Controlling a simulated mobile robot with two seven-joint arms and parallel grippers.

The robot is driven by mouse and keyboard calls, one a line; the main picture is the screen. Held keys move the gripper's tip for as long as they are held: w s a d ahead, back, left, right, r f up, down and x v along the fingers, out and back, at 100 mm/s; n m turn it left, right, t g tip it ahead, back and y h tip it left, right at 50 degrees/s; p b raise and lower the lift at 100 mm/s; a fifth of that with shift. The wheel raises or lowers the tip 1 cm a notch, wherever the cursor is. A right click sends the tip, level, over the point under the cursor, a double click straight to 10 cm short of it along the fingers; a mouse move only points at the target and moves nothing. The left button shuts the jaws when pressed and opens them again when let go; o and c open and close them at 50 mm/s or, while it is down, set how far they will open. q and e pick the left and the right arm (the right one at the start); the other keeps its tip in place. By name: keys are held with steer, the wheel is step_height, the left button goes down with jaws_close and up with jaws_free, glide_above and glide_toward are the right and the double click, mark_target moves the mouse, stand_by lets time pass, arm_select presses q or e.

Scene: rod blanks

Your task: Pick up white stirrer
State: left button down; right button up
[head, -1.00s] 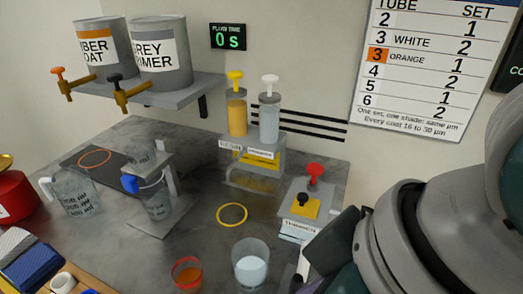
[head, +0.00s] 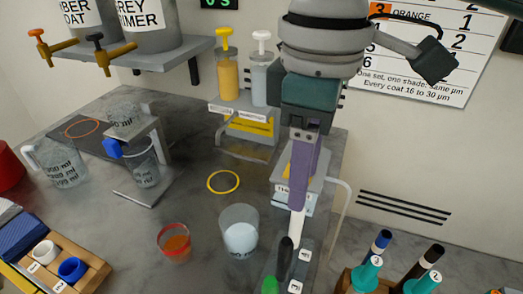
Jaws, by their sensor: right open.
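A slim white piece, which looks like the white stirrer (head: 297,226), stands near the front of the bench, right of the clear beaker. My right gripper (head: 298,204) points down at its upper end, with a purple finger seen nearly edge-on. The gripper is open. The finger hides the top of the white piece, and I cannot tell whether they touch. A black-handled piece (head: 285,258) and a green-topped piece (head: 270,286) stand close by, in front. My left gripper is not in view.
A beaker of white liquid (head: 240,238) and a red-rimmed cup of orange liquid (head: 174,243) stand just left. A pump stand (head: 243,125) is behind. Bench around the yellow ring (head: 223,182) is clear.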

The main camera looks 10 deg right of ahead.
mark_target(298, 215)
steer(key=f, duration=0.6)
steer(key=shift+s+a+f, duration=0.15)
steer(key=shift+s+f, duration=0.25)
jaws_close()
